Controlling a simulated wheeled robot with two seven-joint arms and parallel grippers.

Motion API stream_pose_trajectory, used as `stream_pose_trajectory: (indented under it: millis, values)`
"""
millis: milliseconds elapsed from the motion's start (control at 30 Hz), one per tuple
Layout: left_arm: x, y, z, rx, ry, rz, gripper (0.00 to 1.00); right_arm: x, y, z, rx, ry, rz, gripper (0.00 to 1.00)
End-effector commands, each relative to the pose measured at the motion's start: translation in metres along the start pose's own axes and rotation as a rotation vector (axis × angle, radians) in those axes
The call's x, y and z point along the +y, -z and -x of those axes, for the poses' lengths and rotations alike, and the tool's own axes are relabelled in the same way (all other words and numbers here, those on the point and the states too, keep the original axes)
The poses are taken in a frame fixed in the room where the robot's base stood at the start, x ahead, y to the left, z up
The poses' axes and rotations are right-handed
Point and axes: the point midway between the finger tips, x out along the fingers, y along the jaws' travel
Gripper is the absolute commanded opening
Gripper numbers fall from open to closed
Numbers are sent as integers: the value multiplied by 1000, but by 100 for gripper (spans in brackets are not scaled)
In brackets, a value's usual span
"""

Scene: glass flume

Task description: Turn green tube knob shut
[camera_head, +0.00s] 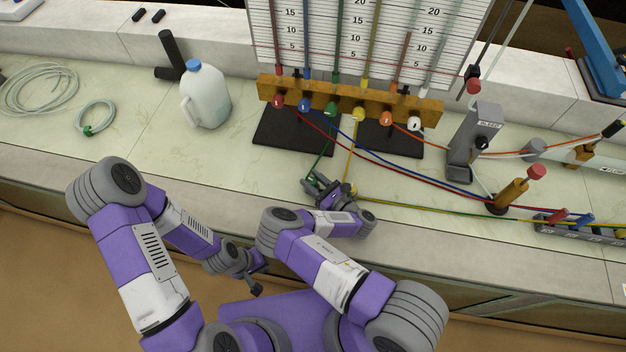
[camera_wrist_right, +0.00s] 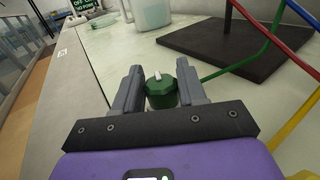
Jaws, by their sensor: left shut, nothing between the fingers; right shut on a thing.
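The green tube knob (camera_wrist_right: 161,92) is dark green and faceted, with a white mark on its top. In the right wrist view it stands between the two grey fingers of my right gripper (camera_wrist_right: 160,82), which is shut on it. In the head view this gripper (camera_head: 316,186) is low over the bench front, where the green tube (camera_head: 321,160) comes down; the fingers hide most of the knob there. My left gripper (camera_head: 254,286) is shut and empty, hanging in front of the bench edge, well away from the knob.
A manometer board (camera_head: 370,40) with coloured tubes and a wooden rail stands behind. A yellow tube (camera_head: 351,160) runs close beside my right gripper. Red and blue tubes cross rightward. A white jug (camera_head: 206,98) stands left; the bench around it is mostly clear.

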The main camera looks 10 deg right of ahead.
Motion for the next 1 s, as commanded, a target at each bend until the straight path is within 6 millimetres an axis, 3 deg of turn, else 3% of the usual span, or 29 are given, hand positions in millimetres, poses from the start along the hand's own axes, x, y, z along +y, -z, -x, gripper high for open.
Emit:
stream_pose_trajectory:
  millis: [67,100,233,567,1000]
  values:
    - [0,0,0,0,0,0,0,0,0,0,0,0,0,10]
    - [0,0,0,0,0,0,0,0,0,0,0,0,0,42]
    - [0,0,0,0,0,0,0,0,0,0,-1,0,0,60]
    - [1,0,2,0,0,0,0,0,-5,0,-1,0,1,60]
    - [10,-1,27,0,0,0,0,1,-82,0,-1,-1,2,60]
